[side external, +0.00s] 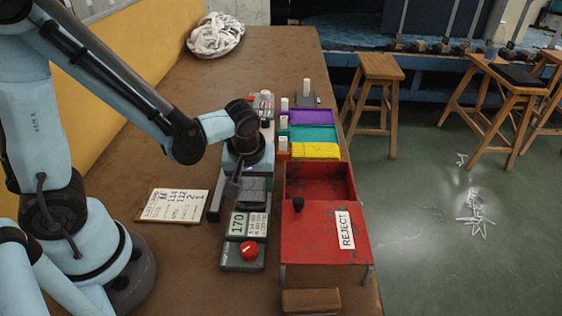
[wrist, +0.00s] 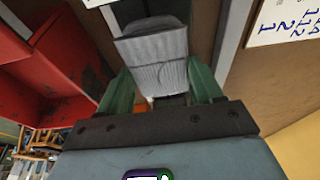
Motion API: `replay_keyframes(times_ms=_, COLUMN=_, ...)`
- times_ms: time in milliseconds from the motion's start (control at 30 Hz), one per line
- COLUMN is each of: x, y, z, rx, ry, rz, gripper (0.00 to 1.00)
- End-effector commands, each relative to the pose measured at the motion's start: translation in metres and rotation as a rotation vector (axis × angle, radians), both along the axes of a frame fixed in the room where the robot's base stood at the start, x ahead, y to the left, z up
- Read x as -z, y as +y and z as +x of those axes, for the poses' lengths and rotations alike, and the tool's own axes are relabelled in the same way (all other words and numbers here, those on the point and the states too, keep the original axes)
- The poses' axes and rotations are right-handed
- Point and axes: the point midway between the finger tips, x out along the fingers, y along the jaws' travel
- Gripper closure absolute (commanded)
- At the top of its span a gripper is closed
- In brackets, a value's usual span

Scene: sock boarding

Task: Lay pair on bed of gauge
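The grey ribbed pair (wrist: 158,72), folded into a block, sits between the green fingers of my gripper (wrist: 160,66) in the wrist view. Both fingertips appear to touch its sides. In the side view my gripper (side external: 236,184) points down over the gauge, close to its bed, and the arm hides part of it. The gauge (side external: 213,205) has side rails, a 170 display (side external: 238,224) and a red knob (side external: 249,250) at its near end. A grey surface shows under my gripper there; I cannot tell whether the pair touches the bed.
A red reject bin (side external: 310,245) stands just right of the gauge. Purple, teal and yellow trays (side external: 315,151) lie behind it. A written card (side external: 173,206) lies left. A white cloth pile (side external: 215,36) is at the far end. A brown block (side external: 311,301) lies in front.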

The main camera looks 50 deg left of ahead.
Motion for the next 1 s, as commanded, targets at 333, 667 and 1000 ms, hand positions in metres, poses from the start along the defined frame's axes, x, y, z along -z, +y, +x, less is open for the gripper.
replay_keyframes(times_ms=333, x=0.0, y=0.0, z=0.0, rx=0.0, ry=0.0, rz=0.0, gripper=0.12)
replay_keyframes(times_ms=667, x=-0.014, y=-0.002, z=-0.002, rx=0.001, ry=0.0, rz=0.0, gripper=0.12)
replay_keyframes(times_ms=1000, x=-0.053, y=-0.01, z=-0.011, rx=0.001, ry=0.0, rz=0.0, gripper=0.12)
